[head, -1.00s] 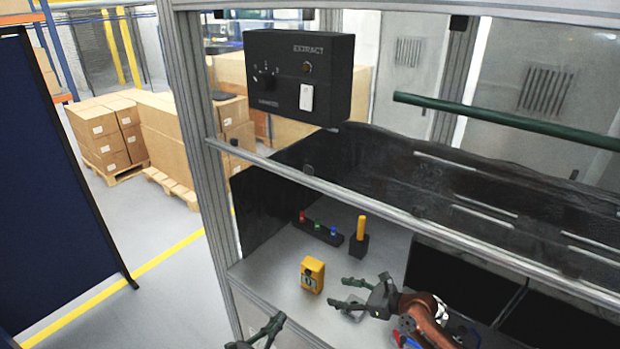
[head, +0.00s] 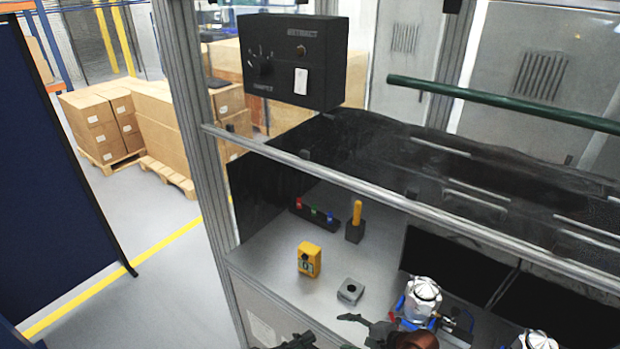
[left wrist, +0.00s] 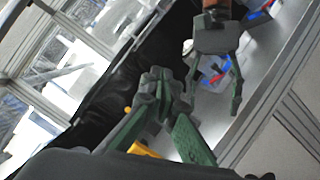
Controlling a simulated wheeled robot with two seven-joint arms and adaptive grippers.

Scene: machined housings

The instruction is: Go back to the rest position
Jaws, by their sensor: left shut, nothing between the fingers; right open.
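My left gripper (head: 290,341) is partly cut off at the bottom edge of the head view. In the left wrist view its green fingers (left wrist: 163,85) come together with nothing between them.
A yellow box (head: 309,260), a grey block with a round hole (head: 350,291), a black holder with a yellow cylinder (head: 355,228) and a colored-button strip (head: 315,213) stand on the bench. Silver housings (head: 423,298) are at right. A rail (head: 370,188) crosses above; a control box (head: 295,62) hangs overhead.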

